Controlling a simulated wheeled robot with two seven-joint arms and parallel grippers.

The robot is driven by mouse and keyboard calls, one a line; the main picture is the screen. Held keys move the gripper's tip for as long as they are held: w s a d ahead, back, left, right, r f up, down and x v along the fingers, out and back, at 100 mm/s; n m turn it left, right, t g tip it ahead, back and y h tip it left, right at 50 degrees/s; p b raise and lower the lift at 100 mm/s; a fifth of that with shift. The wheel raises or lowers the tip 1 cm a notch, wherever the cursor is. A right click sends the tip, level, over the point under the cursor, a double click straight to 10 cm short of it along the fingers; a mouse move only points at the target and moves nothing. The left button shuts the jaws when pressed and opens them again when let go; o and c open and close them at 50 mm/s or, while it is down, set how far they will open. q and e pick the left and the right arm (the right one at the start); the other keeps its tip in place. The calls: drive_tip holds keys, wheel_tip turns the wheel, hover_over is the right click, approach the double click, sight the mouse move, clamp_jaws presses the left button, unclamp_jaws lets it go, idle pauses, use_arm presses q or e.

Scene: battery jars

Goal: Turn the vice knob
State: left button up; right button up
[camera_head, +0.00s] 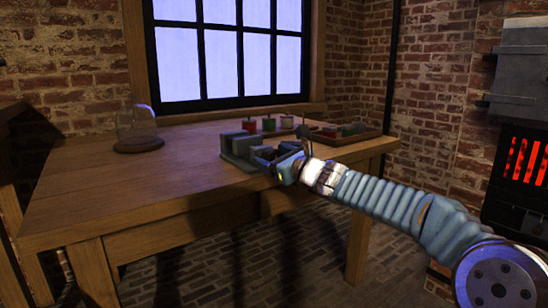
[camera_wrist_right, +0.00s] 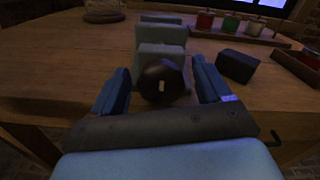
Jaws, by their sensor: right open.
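The grey-green vice (camera_wrist_right: 161,35) stands on the wooden table, and it also shows in the head view (camera_head: 237,146). Its dark round knob (camera_wrist_right: 161,83) faces my right wrist camera, with a small pale mark near its middle. My right gripper (camera_wrist_right: 160,88) is open, with one blue finger to the left of the knob and one to the right. Gaps show between both fingers and the knob. In the head view my right gripper (camera_head: 273,157) is at the front of the vice and hides the knob. My left gripper is not in view.
A dark block (camera_wrist_right: 237,65) sits close beside the right finger. A rack (camera_wrist_right: 240,36) with red and green jars stands behind it, and another tray (camera_head: 352,138) lies to the right. A glass dome (camera_head: 137,125) stands at the left.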

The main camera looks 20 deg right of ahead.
drive_tip(key=c, duration=1)
drive_tip(key=shift+o, duration=0.2)
drive_tip(key=shift+m, duration=0.5)
